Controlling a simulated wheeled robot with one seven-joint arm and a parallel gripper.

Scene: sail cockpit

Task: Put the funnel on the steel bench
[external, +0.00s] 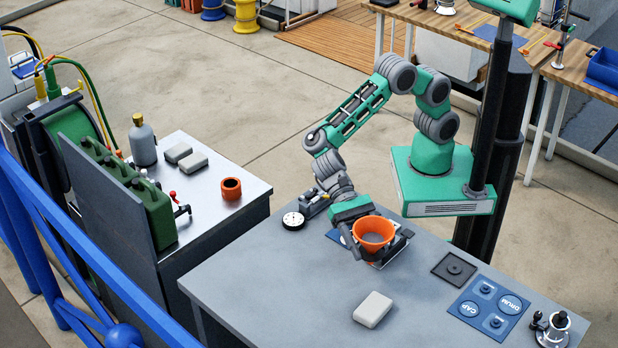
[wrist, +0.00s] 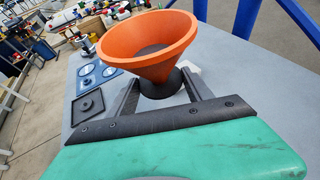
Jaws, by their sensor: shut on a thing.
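The orange funnel (external: 373,229) is held upright, wide mouth up, over the near grey bench (external: 262,270). My gripper (external: 375,250) is shut on its narrow lower part. In the wrist view the funnel's cone (wrist: 150,45) rises above the two fingers of my gripper (wrist: 162,88), with a dark collar between them. I cannot tell whether its lower end touches anything. A second bench with a bright steel-like top (external: 205,215) stands to the left, apart from the grey one.
The left bench holds a grey bottle (external: 143,140), two grey blocks, an orange cup (external: 231,188) and green canisters (external: 140,200). The grey bench holds a pale block (external: 373,309), a dial (external: 293,220), a black square plate (external: 454,269) and a blue panel (external: 490,307). Its front left is clear.

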